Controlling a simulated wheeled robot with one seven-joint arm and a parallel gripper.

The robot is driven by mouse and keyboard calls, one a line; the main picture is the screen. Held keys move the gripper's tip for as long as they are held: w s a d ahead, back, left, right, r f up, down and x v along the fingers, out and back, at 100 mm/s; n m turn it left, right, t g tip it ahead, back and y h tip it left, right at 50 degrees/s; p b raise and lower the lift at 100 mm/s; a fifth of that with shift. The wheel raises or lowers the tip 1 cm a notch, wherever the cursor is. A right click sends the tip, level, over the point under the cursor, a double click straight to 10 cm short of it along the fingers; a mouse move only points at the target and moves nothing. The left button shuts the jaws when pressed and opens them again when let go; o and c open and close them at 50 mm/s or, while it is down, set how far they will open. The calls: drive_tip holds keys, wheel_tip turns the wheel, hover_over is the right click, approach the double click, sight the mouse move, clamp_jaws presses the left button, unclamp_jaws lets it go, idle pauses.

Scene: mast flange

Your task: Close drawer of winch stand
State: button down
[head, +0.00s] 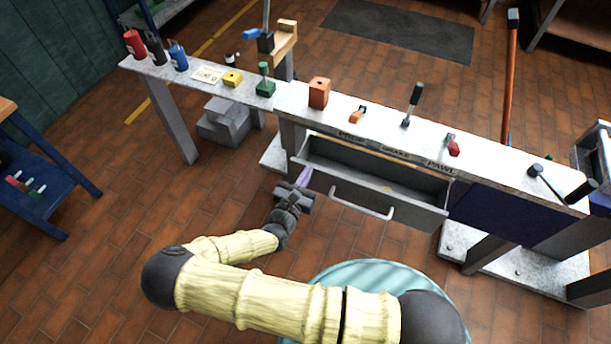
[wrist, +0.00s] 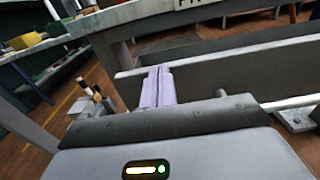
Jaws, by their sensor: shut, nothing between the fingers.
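The winch stand (head: 345,107) is a long pale bench top on legs. Its grey drawer (head: 420,203) hangs under the middle of the top and is pulled out, its inside visible. A pale bar handle (head: 362,209) runs along the drawer front. My gripper (head: 304,178) is at the drawer's left end, left of the handle. In the wrist view, the lilac fingers (wrist: 157,88) are together and empty, close to the drawer's grey wall (wrist: 225,68). I cannot tell whether they touch it.
A blue panel (head: 500,212) is right of the drawer.

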drive_tip(key=p+x, duration=0.5)
drive_tip(key=x, duration=0.5)
drive_tip(key=shift+w+d+r, duration=0.1)
drive_tip(key=shift+w+r, duration=0.05)
drive_tip(key=shift+w, duration=0.05)
drive_tip(key=p+v, duration=0.2)
drive_tip(key=v, duration=1.2)
drive_tip(key=shift+s, duration=0.3)
drive_tip(key=shift+w, duration=0.1)
